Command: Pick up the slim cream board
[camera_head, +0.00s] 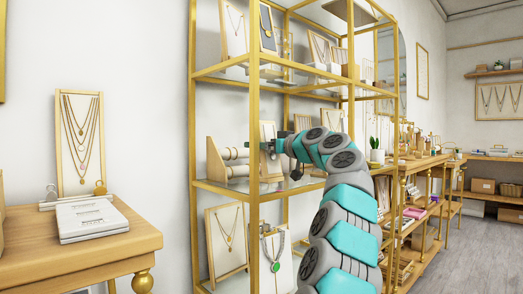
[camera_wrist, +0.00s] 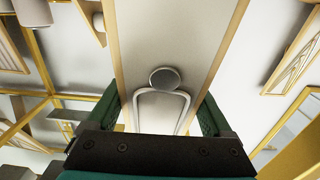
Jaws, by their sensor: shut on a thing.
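The slim cream board (camera_head: 269,165) has a thin wooden frame and stands upright in the gold shelf unit in the head view, partly behind a gold post. In the wrist view the board (camera_wrist: 175,40) fills the middle, with a dark round pendant and a pale loop on its face. My gripper (camera_wrist: 163,112) is shut on the board, with one green finger along each side edge. In the head view my gripper (camera_head: 279,145) reaches in from the right at shelf height. The board's lower end is hidden by my gripper in the wrist view.
The gold shelf unit (camera_head: 254,100) has posts and shelves close around my gripper. A bracelet stand (camera_head: 215,158) sits left of the board. A small potted plant (camera_head: 377,151) stands to the right. A wooden table (camera_head: 120,250) with necklace display is at the left.

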